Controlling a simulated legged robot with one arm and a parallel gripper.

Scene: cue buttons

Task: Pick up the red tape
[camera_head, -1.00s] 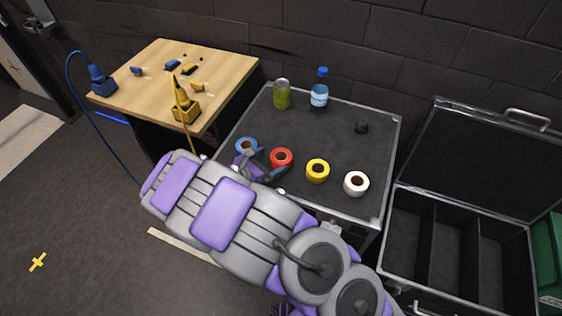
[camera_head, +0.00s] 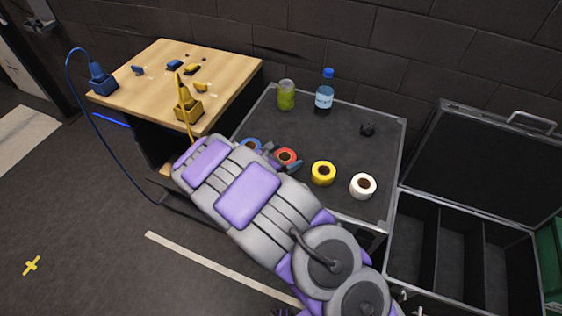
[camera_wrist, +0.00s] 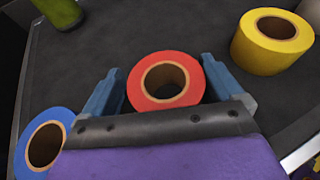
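The red tape (camera_wrist: 165,81) lies flat on the dark case top, between the two blue-grey fingers of my gripper (camera_wrist: 160,90) in the wrist view. The fingers are spread, one on each side of the roll, with a small gap visible on the left. Whether the right finger touches the roll I cannot tell. In the head view the red tape (camera_head: 286,156) shows just past the end of my arm, which partly hides it and my gripper (camera_head: 280,160).
The blue tape (camera_wrist: 44,146) is close on the left and the yellow tape (camera_wrist: 272,40) on the right.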

